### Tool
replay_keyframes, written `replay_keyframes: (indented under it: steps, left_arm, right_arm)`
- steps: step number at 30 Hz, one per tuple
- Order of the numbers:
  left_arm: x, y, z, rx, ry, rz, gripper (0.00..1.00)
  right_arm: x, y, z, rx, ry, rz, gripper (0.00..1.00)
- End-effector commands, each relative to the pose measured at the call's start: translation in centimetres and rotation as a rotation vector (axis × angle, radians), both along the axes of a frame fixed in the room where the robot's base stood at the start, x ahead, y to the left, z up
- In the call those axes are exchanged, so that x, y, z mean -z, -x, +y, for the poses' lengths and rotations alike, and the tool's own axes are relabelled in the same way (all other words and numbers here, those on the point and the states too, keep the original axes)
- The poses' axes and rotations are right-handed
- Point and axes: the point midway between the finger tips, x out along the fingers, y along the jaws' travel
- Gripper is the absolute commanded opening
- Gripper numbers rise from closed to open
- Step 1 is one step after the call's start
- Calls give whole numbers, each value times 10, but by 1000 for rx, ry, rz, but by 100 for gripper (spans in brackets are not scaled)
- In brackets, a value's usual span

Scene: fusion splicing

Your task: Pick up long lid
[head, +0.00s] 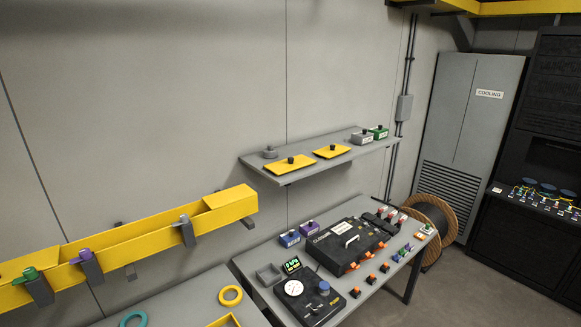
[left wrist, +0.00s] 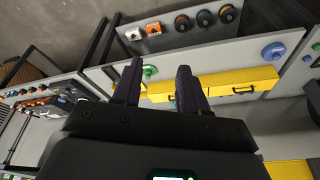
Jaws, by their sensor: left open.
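Two flat yellow lids with black knobs lie on the grey wall shelf in the head view, a left one (head: 290,166) and a right one (head: 332,152). The left one looks longer, though it is also nearer. My left gripper (left wrist: 160,67) shows in the left wrist view with its two dark fingers apart and nothing held between them. Beyond the fingers are a green round part (left wrist: 150,73) and a long yellow piece (left wrist: 235,86), partly hidden by the fingers; I cannot tell whether it is a lid. Neither gripper shows in the head view.
The wall shelf (head: 262,156) also holds a grey lidded piece, a grey box and a green box (head: 378,133). A yellow trough (head: 150,238) runs along the wall at left. Below stands a worktable with a black case (head: 350,245). The wall above the shelf is clear.

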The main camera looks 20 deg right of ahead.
Motion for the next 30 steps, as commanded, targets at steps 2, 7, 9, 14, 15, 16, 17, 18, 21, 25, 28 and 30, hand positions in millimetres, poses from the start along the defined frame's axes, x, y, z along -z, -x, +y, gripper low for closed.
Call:
replay_keyframes:
  steps: [2,7,9,14,15,16,17,18,21,25,28,30]
  left_arm:
    - [0,0,0,0,0,0,43]
    - [0,0,0,0,0,0,43]
    - [0,0,0,0,0,0,47]
    - [0,0,0,0,0,0,63]
    - [0,0,0,0,0,0,63]
    - [0,0,0,0,0,0,63]
    - [0,0,0,0,0,0,63]
    - [0,0,0,0,0,0,63]
    - [0,-1,0,0,0,-1,63]
    - [-1,-17,-8,3,6,-26,63]
    - [-5,-55,-29,12,21,-78,63]
    - [-10,-96,-51,20,36,-131,63]
  right_arm:
    - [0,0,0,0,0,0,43]
    - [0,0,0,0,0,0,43]
    - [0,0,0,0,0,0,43]
    - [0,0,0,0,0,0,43]
    - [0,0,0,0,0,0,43]
    - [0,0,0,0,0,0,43]
    - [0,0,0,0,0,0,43]
    - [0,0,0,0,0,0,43]
    - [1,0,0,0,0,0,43]
    - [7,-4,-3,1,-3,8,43]
    - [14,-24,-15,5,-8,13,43]
    - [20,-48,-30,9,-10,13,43]
